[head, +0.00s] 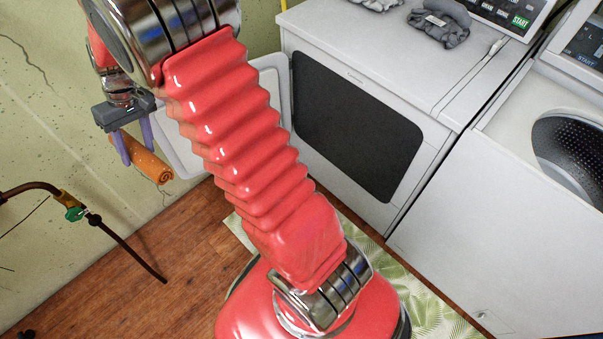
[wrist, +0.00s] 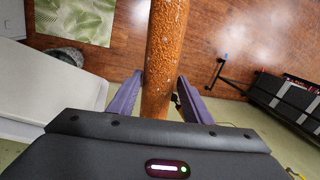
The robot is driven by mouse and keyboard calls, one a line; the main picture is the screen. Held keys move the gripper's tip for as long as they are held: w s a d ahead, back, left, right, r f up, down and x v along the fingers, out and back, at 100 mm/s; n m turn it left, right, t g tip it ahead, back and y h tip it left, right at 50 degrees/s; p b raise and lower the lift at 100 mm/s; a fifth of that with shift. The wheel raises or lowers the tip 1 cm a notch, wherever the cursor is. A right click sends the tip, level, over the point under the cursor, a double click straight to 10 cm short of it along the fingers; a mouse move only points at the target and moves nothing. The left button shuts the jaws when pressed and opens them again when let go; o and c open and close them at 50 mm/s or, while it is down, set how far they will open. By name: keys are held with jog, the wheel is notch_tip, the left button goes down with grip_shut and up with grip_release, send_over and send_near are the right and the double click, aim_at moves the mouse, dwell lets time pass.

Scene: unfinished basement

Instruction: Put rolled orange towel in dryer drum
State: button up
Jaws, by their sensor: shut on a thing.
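The rolled orange towel (head: 154,167) is between the two purple fingers of my gripper (head: 137,155), held in the air near the wall. In the wrist view the towel (wrist: 166,40) runs lengthwise away between the fingers of my gripper (wrist: 160,82). A white machine (head: 343,48) at the centre, probably the dryer, has a large dark rounded area (head: 360,130) in its front. A white panel (head: 182,160), like an open door, stands to its left, partly hidden by my arm. My gripper is left of this panel.
A second white machine (head: 470,220) at right shows a round perforated metal drum (head: 572,150). Grey cloths (head: 440,22) lie on the centre machine's top. A pipe with a green valve (head: 75,213) juts in from the left. A leaf-patterned rug (head: 425,300) lies on the wooden floor.

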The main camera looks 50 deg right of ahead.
jog(key=shift+a, duration=0.15)
jog(key=s+d+f+n+g+h, duration=0.25)
jog(key=s+d+f, duration=0.35)
jog(key=d+f, duration=0.45)
jog(key=s+d+f+n+g+h, duration=0.15)
jog(key=s+d+f+n, duration=0.4)
jog(key=d, duration=0.85)
jog(key=s+d+f+n+g+h, duration=0.1)
jog(key=s+d+f+h, duration=0.1)
jog(key=s+d+f, duration=0.7)
jog(key=s+d+f+n+t+h, duration=0.1)
jog(key=s+d+f+n+h, duration=0.1)
jog(key=f, duration=0.7)
jog(key=s+d+f+n+t+h, duration=0.2)
jog(key=d+f+n+h, duration=0.2)
jog(key=f, duration=0.5)
jog(key=shift+d+f+n+t, duration=0.3)
jog(key=shift+d+n, duration=0.4)
jog(key=shift+d, duration=0.55)
jog(key=shift+d+r, duration=0.1)
jog(key=s+d, duration=0.3)
jog(key=d, duration=1.5)
jog(key=s+d, duration=0.3)
jog(key=d, duration=1.5)
jog(key=shift+d, duration=0.15)
